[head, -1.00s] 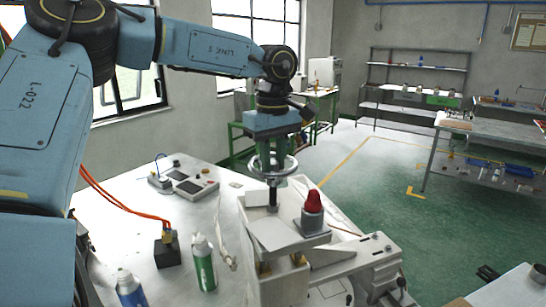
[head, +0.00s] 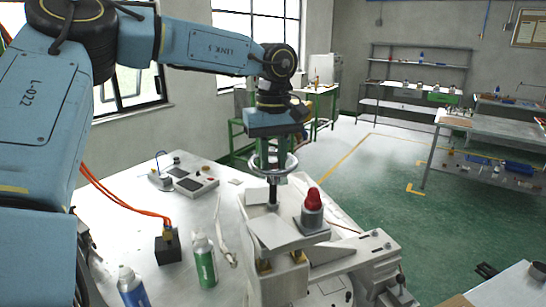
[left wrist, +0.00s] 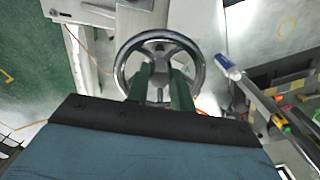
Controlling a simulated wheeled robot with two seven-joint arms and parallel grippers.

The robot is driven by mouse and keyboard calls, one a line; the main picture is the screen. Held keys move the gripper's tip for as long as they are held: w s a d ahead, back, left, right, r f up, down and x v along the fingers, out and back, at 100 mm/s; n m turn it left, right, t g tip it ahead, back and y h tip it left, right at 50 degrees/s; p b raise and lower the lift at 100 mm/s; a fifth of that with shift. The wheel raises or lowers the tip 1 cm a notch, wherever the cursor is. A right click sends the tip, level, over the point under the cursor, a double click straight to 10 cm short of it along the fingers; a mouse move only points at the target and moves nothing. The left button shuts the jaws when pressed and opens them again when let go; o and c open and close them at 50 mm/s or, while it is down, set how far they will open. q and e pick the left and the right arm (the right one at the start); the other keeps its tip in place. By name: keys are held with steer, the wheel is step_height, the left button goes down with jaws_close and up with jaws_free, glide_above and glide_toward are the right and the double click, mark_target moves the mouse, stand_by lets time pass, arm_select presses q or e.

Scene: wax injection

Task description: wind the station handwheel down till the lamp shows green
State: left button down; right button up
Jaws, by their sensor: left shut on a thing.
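The chrome handwheel (head: 288,163) sits on top of a dark vertical spindle above the station (head: 285,236) on the white bench. In the left wrist view the handwheel (left wrist: 196,57) shows as a ring with spokes. My left gripper (head: 271,160) points down from above. Its green fingers (left wrist: 160,82) reach into the wheel and are shut on it. The lamp (head: 313,200) on the grey block beside the spindle has a red dome. My right gripper is not in view.
A green bottle (head: 204,262) and a blue bottle (head: 131,287) stand at the bench's front left. A black block (head: 167,248) with orange hoses and a grey control box (head: 196,186) are also on the bench. Shelves and another table stand at the back right.

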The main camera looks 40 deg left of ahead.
arm_select(q)
steer(key=c, duration=1.2)
jaws_free()
step_height(320, 180, up, 14)
steer(key=b, duration=0.1)
steer(key=shift+f, duration=0.25)
